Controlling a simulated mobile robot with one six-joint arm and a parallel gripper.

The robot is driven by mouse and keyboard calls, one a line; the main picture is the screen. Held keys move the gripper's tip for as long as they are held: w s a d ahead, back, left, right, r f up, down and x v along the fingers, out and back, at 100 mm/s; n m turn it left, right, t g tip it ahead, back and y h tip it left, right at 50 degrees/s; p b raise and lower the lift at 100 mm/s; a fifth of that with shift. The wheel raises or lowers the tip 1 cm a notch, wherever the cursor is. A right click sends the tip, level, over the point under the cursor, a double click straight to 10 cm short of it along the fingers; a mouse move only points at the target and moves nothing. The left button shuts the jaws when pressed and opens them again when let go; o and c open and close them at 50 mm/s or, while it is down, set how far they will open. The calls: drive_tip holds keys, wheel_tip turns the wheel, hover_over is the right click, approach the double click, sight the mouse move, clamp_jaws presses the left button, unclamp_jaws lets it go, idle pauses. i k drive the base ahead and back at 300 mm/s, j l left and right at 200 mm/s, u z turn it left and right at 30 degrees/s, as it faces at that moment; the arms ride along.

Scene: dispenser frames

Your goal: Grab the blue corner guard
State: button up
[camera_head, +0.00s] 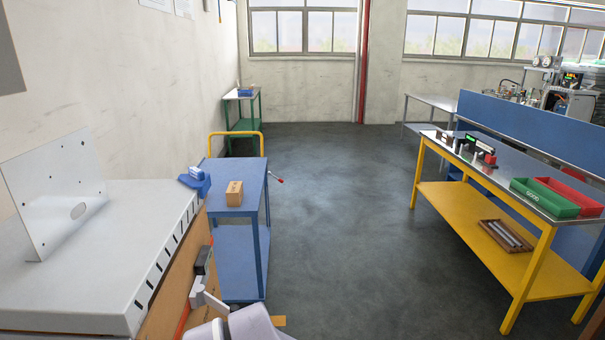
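Part of my pale arm shows at the bottom edge. My gripper (205,290) appears to be the white and dark parts just above it, low beside the cart and nearer to me than the blue piece. It is apart from that piece. Its fingers are too unclear to show whether it is open or shut.
A cardboard box (234,193) sits on the cart. A light grey bench (120,250) with an upright metal plate (58,190) fills the left. A yellow-framed workbench (480,212) with green and red bins stands right. The grey floor between is clear.

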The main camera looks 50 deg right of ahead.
sight(195, 179)
drive_tip(key=z, duration=0.85)
